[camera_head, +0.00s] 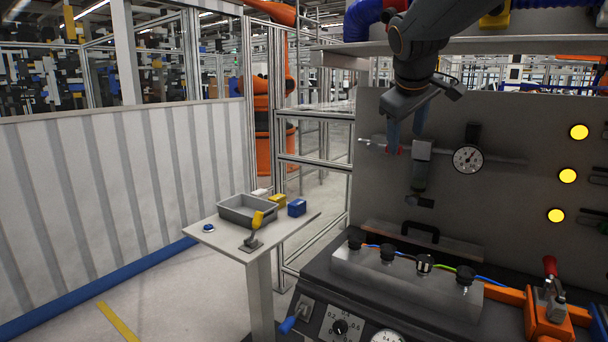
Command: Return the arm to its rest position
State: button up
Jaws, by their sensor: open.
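My gripper (407,128) hangs at the upper middle right, below my dark arm. Its two blue-grey fingers point down and are apart, with nothing seen between them. In the picture the fingers overlap the left part of a horizontal pipe (492,158) on the grey panel (535,120). A small red part shows at the left fingertip. I cannot tell whether the fingers touch the pipe or that part.
A round pressure gauge (467,159) sits on the pipe. Several yellow lamps are at right. Below are a knobbed block (405,282) and an orange clamp (545,312). A side table (219,235) holds a grey tray (238,213), yellow and blue blocks and a yellow-handled tool (255,228).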

jog(key=s+a+f+m+g+b, duration=0.1)
jog(key=s+f, duration=0.2)
jog(key=f, duration=0.4)
jog(key=s+f+m+g+y, duration=0.1)
jog(key=s+f, duration=0.3)
jog(key=f, duration=0.4)
jog(key=s+a+f+g+b, duration=0.1)
jog(key=s+f+g, duration=0.15)
jog(key=f, duration=0.45)
jog(key=s+a+f+m+g+y+b, duration=0.1)
jog(key=s+f+m, duration=0.3)
jog(key=s+f, duration=1.2)
jog(key=shift+s+a+f+g+y+b, duration=0.2)
jog(key=shift+s+a+g+y+b, duration=0.1)
jog(key=shift+s+a+g+b, duration=0.3)
